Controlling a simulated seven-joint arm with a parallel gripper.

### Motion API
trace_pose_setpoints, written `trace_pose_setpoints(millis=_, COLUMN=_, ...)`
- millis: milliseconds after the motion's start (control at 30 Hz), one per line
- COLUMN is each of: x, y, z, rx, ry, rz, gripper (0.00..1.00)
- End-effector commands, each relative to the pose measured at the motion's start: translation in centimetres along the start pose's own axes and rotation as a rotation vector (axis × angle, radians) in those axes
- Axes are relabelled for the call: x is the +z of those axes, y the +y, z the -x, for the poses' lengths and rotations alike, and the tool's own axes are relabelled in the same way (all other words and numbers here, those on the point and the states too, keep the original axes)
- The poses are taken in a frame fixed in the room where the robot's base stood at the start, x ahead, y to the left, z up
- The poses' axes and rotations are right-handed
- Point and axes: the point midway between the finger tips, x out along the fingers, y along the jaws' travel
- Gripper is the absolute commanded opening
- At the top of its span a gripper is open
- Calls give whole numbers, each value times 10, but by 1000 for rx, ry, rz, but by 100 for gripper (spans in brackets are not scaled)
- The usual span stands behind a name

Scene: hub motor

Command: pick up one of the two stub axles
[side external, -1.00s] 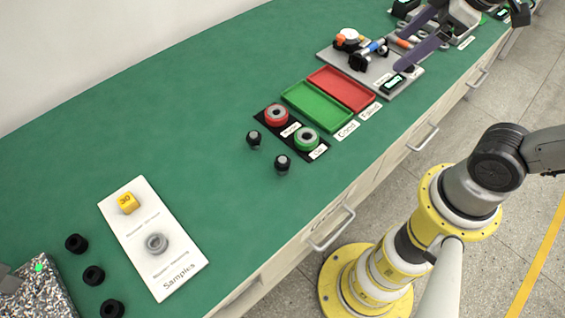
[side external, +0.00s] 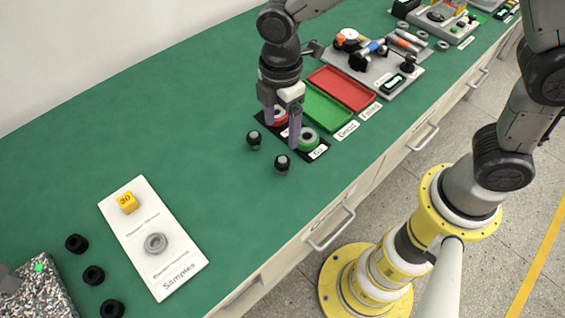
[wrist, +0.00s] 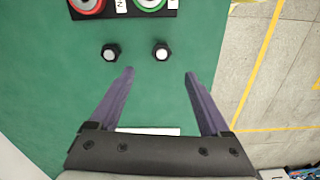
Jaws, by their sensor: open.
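Two small dark stub axles with pale round tops stand on the green bench, apart from each other. One (side external: 253,140) is nearer the red ring and the other (side external: 282,164) nearer the green ring. In the wrist view they are the left axle (wrist: 110,53) and the right axle (wrist: 161,52). My gripper (side external: 281,133) points down, open and empty, with its purple fingers in front of the rings in the side view. In the wrist view my gripper (wrist: 160,73) has the right axle just beyond its tips, within the finger gap; the left axle is outside it.
A red ring (side external: 280,117) and a green ring (side external: 309,137) sit on a black labelled mat beside the axles. A green tray (side external: 328,107) and a red tray (side external: 342,88) lie beyond. A white samples board (side external: 180,262) lies at the lower left. Bench between is clear.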

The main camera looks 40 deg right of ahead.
Motion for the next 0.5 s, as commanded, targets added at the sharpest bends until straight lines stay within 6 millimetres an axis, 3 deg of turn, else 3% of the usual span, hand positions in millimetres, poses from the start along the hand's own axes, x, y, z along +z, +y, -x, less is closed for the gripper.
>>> trace_pose_setpoints(millis=200, x=1, y=-1, z=-43, rx=-5, ry=-3, rz=-2, gripper=81)
trace_pose_setpoints(millis=500, x=1, y=-1, z=-67, rx=-2, ry=-1, rz=-3, gripper=81)
